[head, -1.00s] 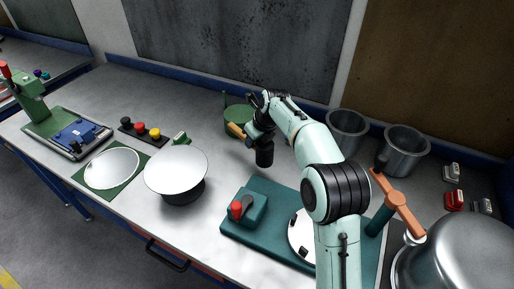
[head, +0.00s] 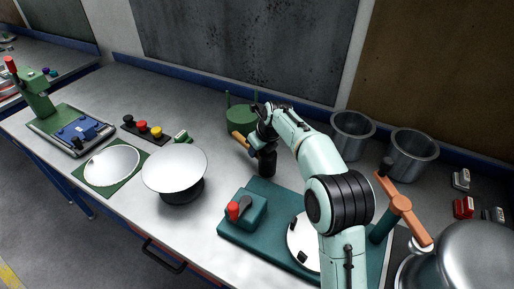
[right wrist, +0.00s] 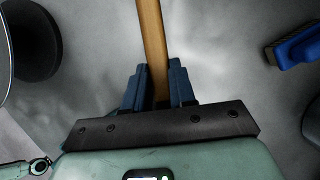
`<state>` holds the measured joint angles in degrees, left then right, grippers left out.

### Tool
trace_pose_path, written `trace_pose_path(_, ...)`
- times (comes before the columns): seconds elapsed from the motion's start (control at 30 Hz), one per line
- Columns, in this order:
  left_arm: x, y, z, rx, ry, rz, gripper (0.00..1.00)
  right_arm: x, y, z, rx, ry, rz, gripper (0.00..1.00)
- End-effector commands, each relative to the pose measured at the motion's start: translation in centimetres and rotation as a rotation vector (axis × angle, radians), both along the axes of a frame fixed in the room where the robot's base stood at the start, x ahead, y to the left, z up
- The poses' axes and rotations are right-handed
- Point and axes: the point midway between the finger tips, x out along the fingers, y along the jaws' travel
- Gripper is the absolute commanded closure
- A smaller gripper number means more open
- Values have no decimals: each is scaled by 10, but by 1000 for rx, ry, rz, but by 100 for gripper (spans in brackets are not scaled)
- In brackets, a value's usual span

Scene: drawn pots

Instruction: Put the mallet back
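The mallet has a pale wooden handle (head: 241,140) and what looks like its black cylindrical head (head: 267,163), seen in the head view just in front of a round green container (head: 241,121). My right gripper (head: 257,143) holds the handle between its blue fingers. In the right wrist view the wooden handle (right wrist: 151,40) runs up from between the fingers (right wrist: 158,88), with one on each side. The mallet's head cannot be made out for sure there. My left gripper is not in view.
A teal base (head: 265,255) with a red-knobbed block (head: 245,208) lies in front. A white disc on a black base (head: 175,168) stands left. Two metal buckets (head: 352,135) (head: 412,155) stand right.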

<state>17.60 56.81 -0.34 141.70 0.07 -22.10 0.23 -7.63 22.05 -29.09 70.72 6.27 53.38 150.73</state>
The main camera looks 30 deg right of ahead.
Motion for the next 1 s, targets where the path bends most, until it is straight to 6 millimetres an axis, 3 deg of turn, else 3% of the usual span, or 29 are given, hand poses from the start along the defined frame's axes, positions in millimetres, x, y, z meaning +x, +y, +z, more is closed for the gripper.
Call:
trace_pose_path(0.03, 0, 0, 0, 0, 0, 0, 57, 0, 0, 0, -1, 0, 0, 62)
trace_pose_path(0.07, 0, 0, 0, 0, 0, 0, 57, 0, 0, 0, -1, 0, 0, 52)
trace_pose_path(0.1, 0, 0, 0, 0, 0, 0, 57, 0, 0, 0, -1, 0, 0, 50)
trace_pose_path(0.47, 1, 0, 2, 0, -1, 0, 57, 0, 0, 6, -1, -2, 0, 50)
trace_pose_path(1.0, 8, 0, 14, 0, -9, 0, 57, -38, -4, 104, -1, -4, 1, 50)
